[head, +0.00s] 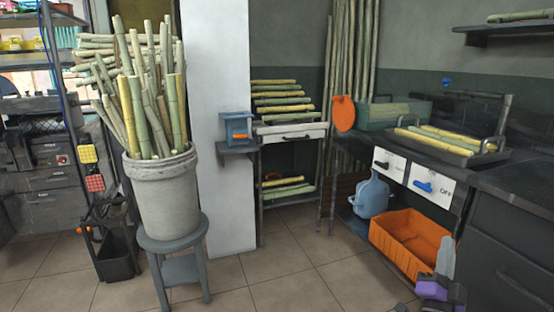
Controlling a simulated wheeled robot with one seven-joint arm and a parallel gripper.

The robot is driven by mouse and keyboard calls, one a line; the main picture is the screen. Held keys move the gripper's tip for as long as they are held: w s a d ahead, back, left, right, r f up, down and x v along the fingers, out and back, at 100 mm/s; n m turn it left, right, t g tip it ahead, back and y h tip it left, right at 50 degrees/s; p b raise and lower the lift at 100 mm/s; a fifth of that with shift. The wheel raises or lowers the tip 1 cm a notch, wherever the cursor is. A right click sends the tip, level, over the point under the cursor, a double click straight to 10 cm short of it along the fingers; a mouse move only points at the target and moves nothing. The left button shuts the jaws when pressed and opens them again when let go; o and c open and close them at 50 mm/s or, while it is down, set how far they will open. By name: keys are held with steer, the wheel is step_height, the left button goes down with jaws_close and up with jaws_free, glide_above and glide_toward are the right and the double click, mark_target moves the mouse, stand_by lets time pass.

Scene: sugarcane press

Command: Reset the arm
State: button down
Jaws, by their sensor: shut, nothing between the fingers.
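My gripper (445,258) shows at the lower right of the head view, above the purple and dark parts of my arm. It is shut and holds nothing. It appears in front of the right end of an orange crate (405,243), hiding part of it. I cannot tell whether it touches the crate. The rest of my arm is cut off by the bottom edge of the picture.
A grey bucket (165,195) of sugarcane stands on a stool (172,240) at left. A press with switch panels (390,164) and a cane tray (455,155) is at right. A blue jug (371,195) hangs or stands below. The middle floor is clear.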

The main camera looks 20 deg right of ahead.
steer(key=s+a+f+n+t+y, duration=0.1)
steer(key=s+a+f+n+y, duration=0.4)
steer(key=s+a+n+y, duration=0.7)
steer(key=s+a+f+n+t+y, duration=0.1)
steer(key=s+a+f+n+y, duration=0.5)
steer(key=s+a, duration=0.8)
steer(key=s+a+n+g, duration=0.1)
steer(key=s+a+g, duration=0.2)
steer(key=s+a, duration=0.5)
step_height(320, 180, up, 29)
steer(key=p, duration=2.9)
steer(key=shift+s, duration=0.25)
steer(key=shift+d+f, duration=0.15)
steer(key=shift+f, duration=0.05)
